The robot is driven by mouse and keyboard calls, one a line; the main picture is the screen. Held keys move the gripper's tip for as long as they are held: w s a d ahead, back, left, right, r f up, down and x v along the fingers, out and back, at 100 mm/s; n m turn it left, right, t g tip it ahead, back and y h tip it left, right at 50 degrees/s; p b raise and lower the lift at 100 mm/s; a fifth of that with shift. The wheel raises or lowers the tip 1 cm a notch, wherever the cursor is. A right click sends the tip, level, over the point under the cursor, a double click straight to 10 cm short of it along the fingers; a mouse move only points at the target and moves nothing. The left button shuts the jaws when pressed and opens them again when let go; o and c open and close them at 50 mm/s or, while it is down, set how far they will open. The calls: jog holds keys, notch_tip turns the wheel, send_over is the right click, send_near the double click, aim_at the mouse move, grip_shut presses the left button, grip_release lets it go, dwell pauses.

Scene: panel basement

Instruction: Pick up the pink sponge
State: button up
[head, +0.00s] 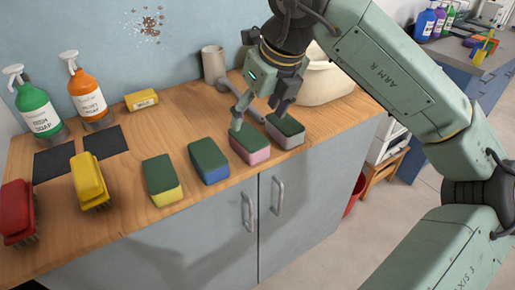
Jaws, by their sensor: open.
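The pink sponge (252,147), with a dark green top, lies near the counter's front edge, in a row of sponges. My gripper (258,116) points down just above and behind it. Its fingers are apart, one over the pink sponge's far left part and the other toward the grey sponge (286,133) on the right. The frame does not show anything held between the fingers. Whether a fingertip touches the pink sponge cannot be told from this view.
A blue sponge (210,164) and a yellow sponge (163,183) lie to the left. Yellow (90,182) and red (16,212) brushes are farther left. Soap bottles (40,110) stand behind. A pale basin (325,82) is behind my gripper.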

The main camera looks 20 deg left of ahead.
aim_at(249, 136)
jog(key=x, duration=0.4)
jog(key=shift+w+a+f+p, duration=0.15)
jog(key=shift+a+f+p, duration=0.15)
jog(key=shift+p, duration=0.1)
jog(key=p+x, duration=0.2)
jog(key=x, duration=0.2)
jog(key=shift+w+f, duration=0.25)
jog(key=shift+f, duration=0.05)
jog(key=shift+a+f, duration=0.1)
jog(key=shift+f, duration=0.2)
jog(key=shift+f+b, duration=0.25)
jog(key=shift+b, duration=0.25)
jog(key=shift+c, duration=0.6)
jog(key=c, duration=0.7)
jog(key=shift+r, duration=0.1)
